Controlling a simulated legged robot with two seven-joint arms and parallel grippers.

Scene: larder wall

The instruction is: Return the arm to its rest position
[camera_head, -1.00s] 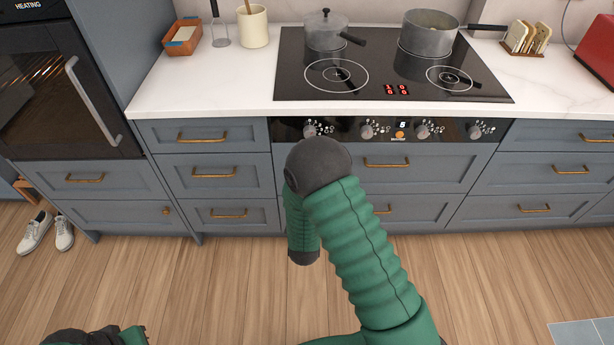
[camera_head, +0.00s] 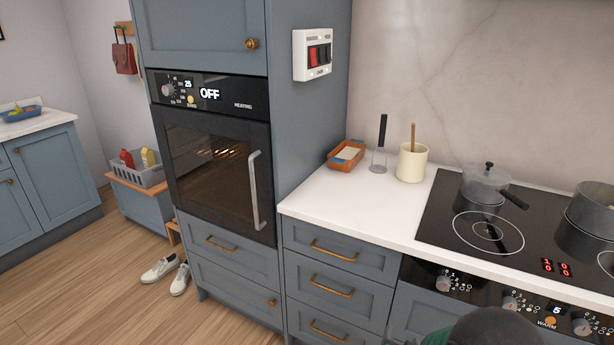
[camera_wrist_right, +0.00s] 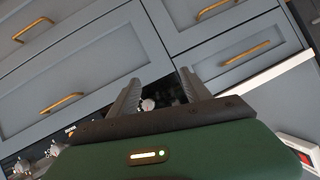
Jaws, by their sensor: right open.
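My right arm shows in the head view only as a dark rounded joint with a bit of green sleeve at the bottom edge, right of centre, in front of the cooker's knob panel (camera_head: 520,302). My right gripper (camera_wrist_right: 160,90) shows in the wrist view, with its two grey fingers spread apart and nothing between them. Beyond the fingers are blue-grey drawer fronts (camera_wrist_right: 80,60) and a knob. The gripper's fingers cannot be made out in the head view. My left gripper is in neither current view.
A white counter (camera_head: 370,205) holds an orange tray (camera_head: 346,156), a cream utensil pot (camera_head: 411,163) and a hob with a lidded pot (camera_head: 484,185) and a second pot (camera_head: 592,215). The oven (camera_head: 215,165) is closed and reads OFF. White shoes (camera_head: 160,269) lie on the otherwise open floor.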

